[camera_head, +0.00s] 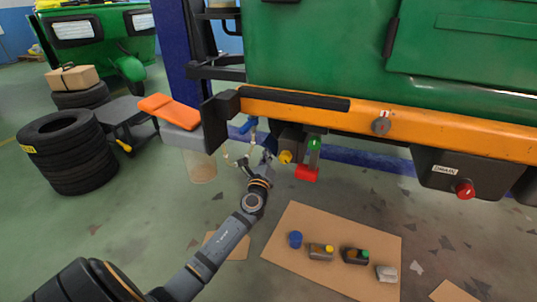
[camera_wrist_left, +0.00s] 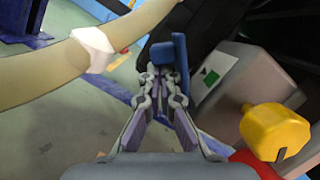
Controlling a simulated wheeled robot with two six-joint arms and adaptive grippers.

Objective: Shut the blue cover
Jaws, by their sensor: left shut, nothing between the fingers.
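A small blue cover (camera_head: 246,126) shows under the orange beam of the green vehicle, left of the grey box. In the left wrist view the blue cover (camera_wrist_left: 163,55) is just beyond my fingertips, with a flat part and an upright part; it looks raised, but I cannot tell its exact angle. My left gripper (camera_head: 267,157) is below the beam, close to the cover. In the left wrist view the left gripper (camera_wrist_left: 164,80) is shut and empty, its tips right in front of the blue piece. I cannot tell whether they touch. My right gripper is out of view.
Tires (camera_head: 68,152) stand at left.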

